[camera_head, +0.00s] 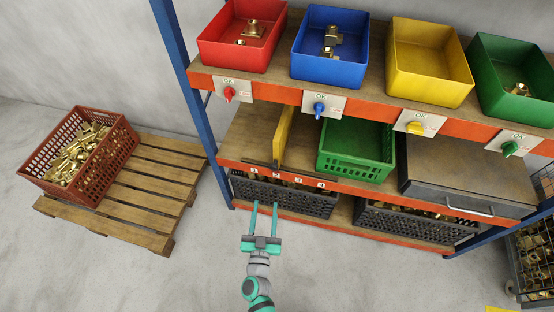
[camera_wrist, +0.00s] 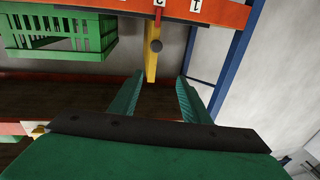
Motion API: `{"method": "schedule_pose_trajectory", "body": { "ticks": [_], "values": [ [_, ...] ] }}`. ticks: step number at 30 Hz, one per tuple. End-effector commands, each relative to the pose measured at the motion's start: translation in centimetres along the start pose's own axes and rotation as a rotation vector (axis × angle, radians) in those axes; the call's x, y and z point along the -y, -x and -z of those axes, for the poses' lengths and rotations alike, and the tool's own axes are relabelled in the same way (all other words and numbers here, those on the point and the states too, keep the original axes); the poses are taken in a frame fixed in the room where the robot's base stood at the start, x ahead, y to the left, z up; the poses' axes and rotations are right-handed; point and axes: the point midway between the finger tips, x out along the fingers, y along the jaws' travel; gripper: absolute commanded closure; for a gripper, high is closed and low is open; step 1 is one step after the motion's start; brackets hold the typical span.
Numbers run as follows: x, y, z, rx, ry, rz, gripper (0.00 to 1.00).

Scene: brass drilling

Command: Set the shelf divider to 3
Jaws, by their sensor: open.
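The shelf divider (camera_head: 283,136) is an upright yellow panel on the middle shelf, left of the green crate. Its front end stands by the label 2 (camera_head: 276,175) on the orange shelf edge; label 3 (camera_head: 298,180) is to the right. My gripper (camera_head: 265,204) is open and empty in front of the shelf, below the labels. Its two green fingers (camera_wrist: 160,80) point toward the divider and appear apart from it.
A green crate (camera_head: 356,166) stands right of the divider. Dark crates of brass parts (camera_head: 290,203) sit on the shelf below. A blue rack post (camera_head: 183,70) is at the left. A wooden pallet (camera_head: 150,195) with a red crate (camera_head: 105,165) lies further left.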

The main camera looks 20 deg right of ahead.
Motion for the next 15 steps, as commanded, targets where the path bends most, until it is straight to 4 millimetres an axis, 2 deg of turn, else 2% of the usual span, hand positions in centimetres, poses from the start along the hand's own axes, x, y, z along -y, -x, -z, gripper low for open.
{"method": "schedule_pose_trajectory", "body": {
  "ticks": [1, 6, 10, 15],
  "values": [
    [0.1, -2.4, -0.3, -0.004, -0.001, -0.028, 0.57],
    [-0.1, -8.1, -1.5, 0.013, 0.009, -0.109, 0.57],
    [-0.2, -10.7, -1.9, 0.028, 0.017, -0.147, 0.57],
    [-0.4, -12.2, -2.2, 0.038, 0.022, -0.166, 0.57]
  ]
}}
